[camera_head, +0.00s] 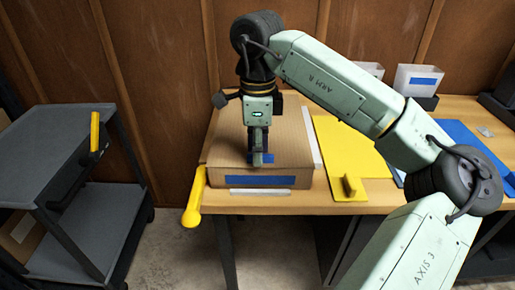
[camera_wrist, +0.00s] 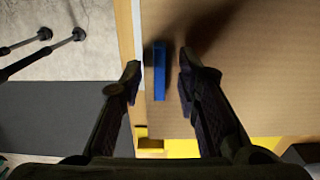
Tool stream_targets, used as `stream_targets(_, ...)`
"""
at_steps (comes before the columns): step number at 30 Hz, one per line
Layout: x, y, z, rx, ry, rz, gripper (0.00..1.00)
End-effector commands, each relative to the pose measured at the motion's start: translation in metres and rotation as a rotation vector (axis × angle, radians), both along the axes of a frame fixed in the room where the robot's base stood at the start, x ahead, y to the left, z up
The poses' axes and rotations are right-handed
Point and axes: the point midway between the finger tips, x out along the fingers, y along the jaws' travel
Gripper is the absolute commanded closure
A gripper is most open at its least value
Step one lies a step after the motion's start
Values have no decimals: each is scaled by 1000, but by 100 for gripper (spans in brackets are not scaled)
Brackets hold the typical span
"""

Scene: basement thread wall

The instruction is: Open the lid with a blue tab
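A brown cardboard box (camera_head: 222,152) stands on the left end of the wooden table, its flat lid (camera_head: 290,125) lying shut. A blue tab (camera_head: 268,158) sits at the lid's front edge; the wrist view shows this tab (camera_wrist: 160,72) as an upright blue strip. My gripper (camera_head: 258,160) points down over the front edge of the lid. In the wrist view my gripper (camera_wrist: 158,66) is open, one finger on each side of the tab, with gaps showing on both sides. In the head view the fingers partly hide the tab.
A blue label (camera_head: 262,181) is on the box front. A yellow handle-like piece (camera_head: 195,200) is at the table's left corner. A yellow board (camera_head: 350,150) with a small block (camera_head: 353,187) lies to the right. A grey cart (camera_head: 50,145) stands left, with floor between.

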Motion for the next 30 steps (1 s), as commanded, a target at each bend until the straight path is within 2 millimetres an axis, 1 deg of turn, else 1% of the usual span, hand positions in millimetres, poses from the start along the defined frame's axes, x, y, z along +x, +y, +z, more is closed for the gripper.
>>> stream_targets(4, -1, 0, -7, 0, 0, 1, 70)
stream_targets(11, 0, 0, -8, 0, 0, 1, 70)
stream_targets(14, 0, 0, -8, 0, 0, 1, 75)
stream_targets(25, 0, 0, -8, 1, 0, 1, 100)
stream_targets(30, 0, 0, -8, 1, 0, 1, 100)
